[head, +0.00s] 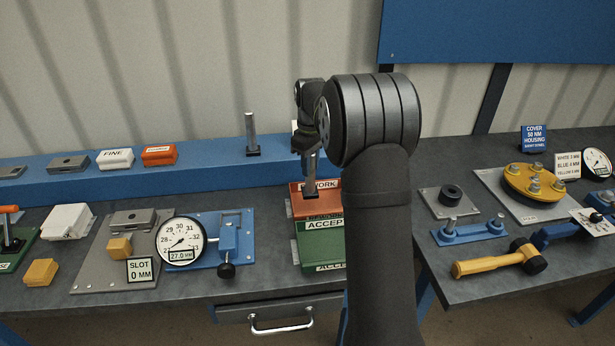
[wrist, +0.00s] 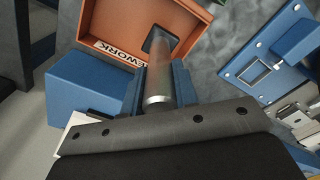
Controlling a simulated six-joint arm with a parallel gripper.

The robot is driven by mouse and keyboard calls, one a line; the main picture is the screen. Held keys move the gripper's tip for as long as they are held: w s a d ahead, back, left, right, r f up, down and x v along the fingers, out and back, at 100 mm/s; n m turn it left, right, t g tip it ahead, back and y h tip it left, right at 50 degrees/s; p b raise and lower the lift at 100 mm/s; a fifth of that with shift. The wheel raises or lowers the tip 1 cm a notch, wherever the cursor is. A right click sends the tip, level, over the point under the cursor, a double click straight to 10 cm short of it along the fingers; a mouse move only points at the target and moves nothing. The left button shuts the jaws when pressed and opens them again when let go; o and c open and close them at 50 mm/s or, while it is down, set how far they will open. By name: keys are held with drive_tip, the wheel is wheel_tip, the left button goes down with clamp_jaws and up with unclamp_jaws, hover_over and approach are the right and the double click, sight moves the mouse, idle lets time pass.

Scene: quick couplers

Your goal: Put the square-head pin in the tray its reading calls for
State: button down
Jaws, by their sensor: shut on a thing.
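My gripper (head: 311,148) is shut on a metal pin (head: 311,176) and holds it upright, square head down. The dark square head is over or inside the orange REWORK tray (head: 332,184); I cannot tell whether it touches the floor. The wrist view shows the pin (wrist: 159,78) with its head within the outline of the orange tray (wrist: 112,18). A green ACCEPT tray (head: 324,251) is in front of the orange one. The dial gauge (head: 181,241) has a small plate reading 27.0 MM. A card (head: 141,270) reads SLOT 0 MM. My arm hides the trays' right side.
Another pin (head: 251,132) stands on the blue shelf (head: 205,148) at the back. A white FINE block (head: 115,158) and an orange block (head: 159,154) are on that shelf. A yellow mallet (head: 490,262) and a flanged housing (head: 533,184) are on the right bench.

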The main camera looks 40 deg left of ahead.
drive_tip(key=shift+s+a+f, duration=0.1)
drive_tip(key=shift+a+f, duration=0.1)
drive_tip(key=shift+a, duration=0.3)
drive_tip(key=shift+f, duration=2)
drive_tip(key=shift+f, duration=0.1)
drive_tip(key=c, duration=1.1)
unclamp_jaws()
drive_tip(key=shift+f, duration=0.1)
wheel_tip(320, 180, up, 12)
drive_tip(key=shift+r, duration=0.15)
